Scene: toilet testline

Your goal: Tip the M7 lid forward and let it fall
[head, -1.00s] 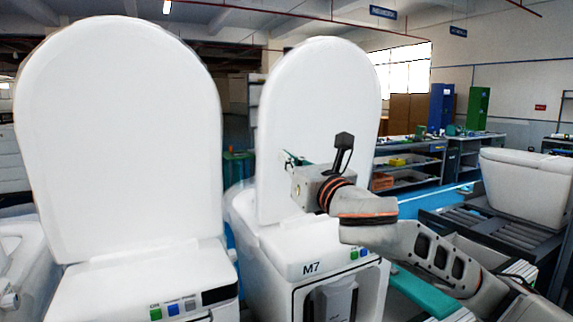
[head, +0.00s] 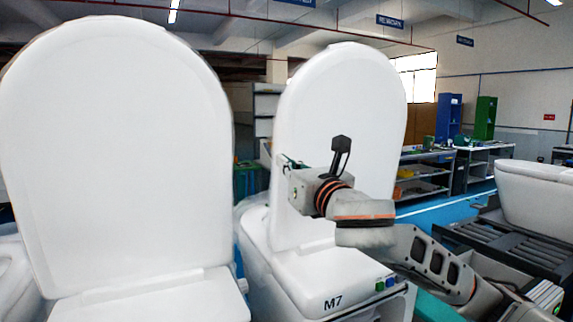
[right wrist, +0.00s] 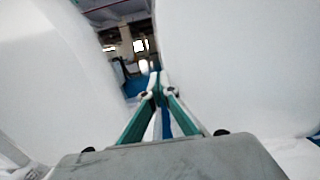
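The M7 lid (head: 345,105) is white and stands upright on the white toilet marked M7 (head: 290,265) in the head view. My right gripper (head: 284,160) is in front of the lid's left part and points left. In the right wrist view, its green fingers (right wrist: 158,82) come together at the tips with nothing visible between them. A broad white surface, apparently the M7 lid (right wrist: 235,65), fills the right of that view, beside the fingers; contact cannot be told. My left gripper is not in view.
Another upright white lid (head: 115,150) stands on the toilet at left, and a narrow gap separates it from the M7 lid. A roller conveyor (head: 500,240) with a white ceramic part (head: 535,193) is at right. Shelves and benches stand behind.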

